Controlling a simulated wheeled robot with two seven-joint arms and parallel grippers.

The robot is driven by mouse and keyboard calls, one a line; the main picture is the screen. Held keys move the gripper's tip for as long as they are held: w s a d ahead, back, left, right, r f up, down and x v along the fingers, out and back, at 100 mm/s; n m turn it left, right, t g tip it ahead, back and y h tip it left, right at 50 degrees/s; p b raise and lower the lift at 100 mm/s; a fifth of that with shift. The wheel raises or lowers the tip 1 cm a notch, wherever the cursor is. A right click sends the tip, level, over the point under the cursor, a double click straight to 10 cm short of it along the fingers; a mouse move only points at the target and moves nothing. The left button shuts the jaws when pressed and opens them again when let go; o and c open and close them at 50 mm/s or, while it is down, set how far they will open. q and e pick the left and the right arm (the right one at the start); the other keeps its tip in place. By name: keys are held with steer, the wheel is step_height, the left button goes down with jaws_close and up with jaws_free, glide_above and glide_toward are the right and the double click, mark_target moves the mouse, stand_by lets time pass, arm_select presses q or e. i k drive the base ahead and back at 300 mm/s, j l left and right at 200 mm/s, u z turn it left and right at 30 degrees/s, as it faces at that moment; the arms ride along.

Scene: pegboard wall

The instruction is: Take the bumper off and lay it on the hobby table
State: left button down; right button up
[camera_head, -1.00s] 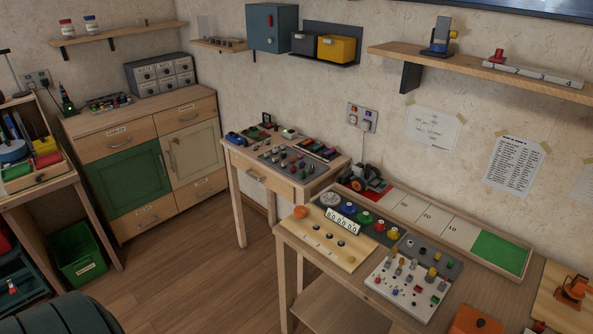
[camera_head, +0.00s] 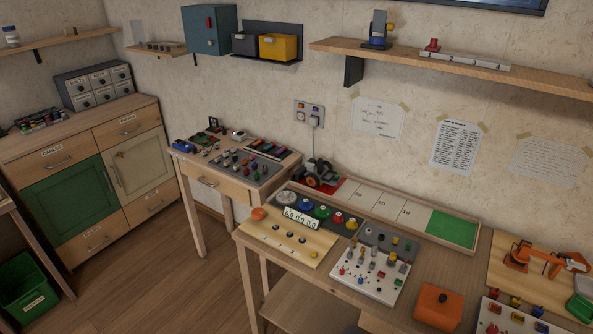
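Neither of my grippers shows in the view. No part stands out as a bumper at this distance. A small dark wheeled model with red parts (camera_head: 320,176) stands at the back left of the larger wooden table (camera_head: 425,262), at the end of a long tray. A smaller wooden table with a drawer (camera_head: 208,183) stands to its left and bears several small coloured parts. I cannot tell which of the two is the hobby table.
The larger table holds a white peg panel (camera_head: 371,275), an orange box (camera_head: 438,306) and an orange robot-arm model (camera_head: 532,258). A cabinet (camera_head: 75,190) stands at the left. A shelf (camera_head: 455,66) hangs above. Wooden floor (camera_head: 165,285) is free between cabinet and tables.

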mark_target(310, 166)
steer(key=z, duration=0.3)
steer(key=i+j+z, duration=0.15)
steer(key=j+z, duration=0.25)
steer(key=i+j+z, duration=0.15)
steer(key=z, duration=0.3)
steer(key=i+j+z, duration=0.2)
steer(key=j, duration=1)
steer(key=j+z, duration=0.2)
steer(key=j, duration=1.05)
